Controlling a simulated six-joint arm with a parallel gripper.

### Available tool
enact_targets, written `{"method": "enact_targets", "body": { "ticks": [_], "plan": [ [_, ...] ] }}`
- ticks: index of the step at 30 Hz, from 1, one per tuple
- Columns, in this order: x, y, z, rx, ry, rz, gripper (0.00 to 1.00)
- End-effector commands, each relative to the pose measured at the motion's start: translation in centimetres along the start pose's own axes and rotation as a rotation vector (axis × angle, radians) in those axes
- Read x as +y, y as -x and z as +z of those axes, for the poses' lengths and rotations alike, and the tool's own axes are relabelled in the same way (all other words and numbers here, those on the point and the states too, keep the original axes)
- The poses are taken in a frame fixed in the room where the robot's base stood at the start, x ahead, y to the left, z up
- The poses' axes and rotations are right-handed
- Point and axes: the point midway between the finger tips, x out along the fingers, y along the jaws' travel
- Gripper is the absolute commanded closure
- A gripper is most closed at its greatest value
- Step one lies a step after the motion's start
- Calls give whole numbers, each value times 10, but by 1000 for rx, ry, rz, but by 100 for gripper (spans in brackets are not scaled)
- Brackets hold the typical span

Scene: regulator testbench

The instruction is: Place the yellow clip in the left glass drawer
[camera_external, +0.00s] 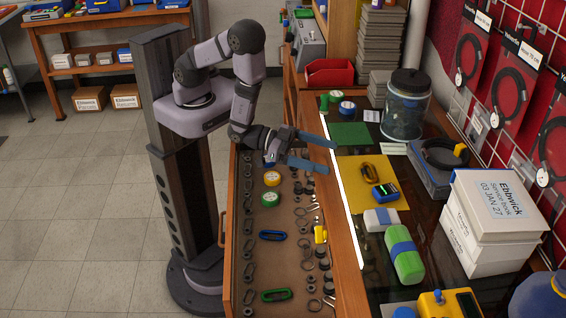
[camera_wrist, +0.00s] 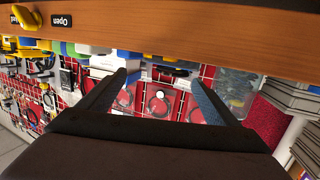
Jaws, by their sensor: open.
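My gripper (camera_external: 328,157) is open and empty, with its two blue-grey fingers spread above the desk's front edge. In the wrist view my gripper (camera_wrist: 160,80) shows as two dark fingers wide apart with nothing between them. The drawer is pulled out and holds several rings, tape rolls and blue and green clips. I cannot make out a separate left glass drawer.
Cables hang on a red-backed grid at right. Floor at left is clear.

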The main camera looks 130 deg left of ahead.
Motion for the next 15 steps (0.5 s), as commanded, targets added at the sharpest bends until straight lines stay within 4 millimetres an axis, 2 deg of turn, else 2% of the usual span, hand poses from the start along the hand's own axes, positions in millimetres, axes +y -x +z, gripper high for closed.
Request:
{"method": "enact_targets", "body": {
  "ticks": [7,12,15],
  "plan": [
    [2,-33,-12,94,-58,-136,16],
    [8,-61,-26,163,-77,-342,16],
    [18,-69,-27,164,-54,-467,16]
  ]
}}
